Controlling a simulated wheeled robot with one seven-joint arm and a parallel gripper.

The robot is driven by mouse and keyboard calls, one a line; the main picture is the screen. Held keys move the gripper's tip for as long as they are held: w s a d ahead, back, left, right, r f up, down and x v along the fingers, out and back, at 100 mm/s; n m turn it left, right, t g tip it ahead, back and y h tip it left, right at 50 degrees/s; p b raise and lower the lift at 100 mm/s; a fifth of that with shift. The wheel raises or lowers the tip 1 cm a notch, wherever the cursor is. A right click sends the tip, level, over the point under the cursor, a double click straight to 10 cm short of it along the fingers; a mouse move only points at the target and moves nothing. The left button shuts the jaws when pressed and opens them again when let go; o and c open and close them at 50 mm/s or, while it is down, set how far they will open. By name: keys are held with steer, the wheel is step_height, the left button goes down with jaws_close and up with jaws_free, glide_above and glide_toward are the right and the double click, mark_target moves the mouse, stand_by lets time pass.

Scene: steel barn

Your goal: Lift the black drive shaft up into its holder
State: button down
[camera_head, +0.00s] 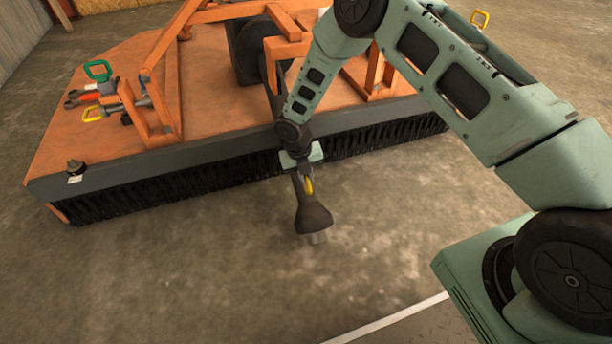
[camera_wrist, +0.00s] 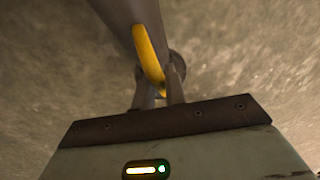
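The black drive shaft (camera_head: 313,212) slopes down from the orange machine, past its front edge. Its flared lower end, with a grey tip, hangs low over the concrete floor. A yellow grip (camera_head: 309,186) runs along the shaft and shows large in the wrist view (camera_wrist: 148,52). My gripper (camera_head: 303,170) is at the shaft, above the flared end. In the wrist view its two fingers (camera_wrist: 160,88) stand close together, with the yellow grip's end between them. My arm hides part of the upper shaft. I cannot make out the holder for certain.
The orange machine deck (camera_head: 110,60) carries an orange frame (camera_head: 285,48) and a black brush skirt (camera_head: 180,190) along its front. The concrete floor (camera_head: 190,270) in front is clear.

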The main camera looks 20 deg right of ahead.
steer(key=s+r+g+p, duration=0.3)
steer(key=r+p, duration=0.8)
steer(key=r, duration=0.1)
steer(key=shift+s, duration=0.4)
steer(key=c, duration=1.5)
jaws_free()
steer(key=shift+o, duration=0.2)
step_height(320, 180, up, 10)
steer(key=p, duration=0.3)
